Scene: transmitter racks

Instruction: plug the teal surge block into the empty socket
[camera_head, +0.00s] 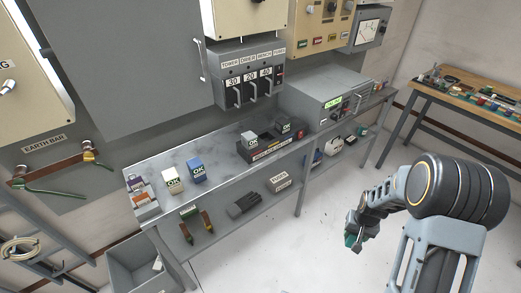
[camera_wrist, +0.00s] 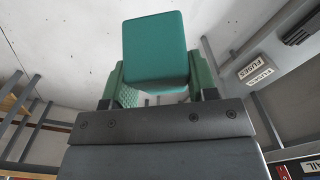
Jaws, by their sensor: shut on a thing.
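The teal surge block (camera_wrist: 155,45) fills the top middle of the wrist view, held between the two green fingers of my gripper (camera_wrist: 156,78). In the head view my gripper (camera_head: 354,236) hangs over open floor at the right, apart from the bench, with a small bit of the teal block (camera_head: 357,246) showing at its end. A dark socket base (camera_head: 262,153) stands on the grey bench (camera_head: 225,150). Grey-topped blocks sit at its left and right ends, with a dark gap between them that looks like the empty socket; its inside is too small to make out.
A cream block (camera_head: 173,181) and a blue block (camera_head: 197,171) marked OK stand on the bench, left of the base. A grey instrument (camera_head: 325,97) stands at the bench's right. A wooden table (camera_head: 455,88) with small parts is far right. Floor between is clear.

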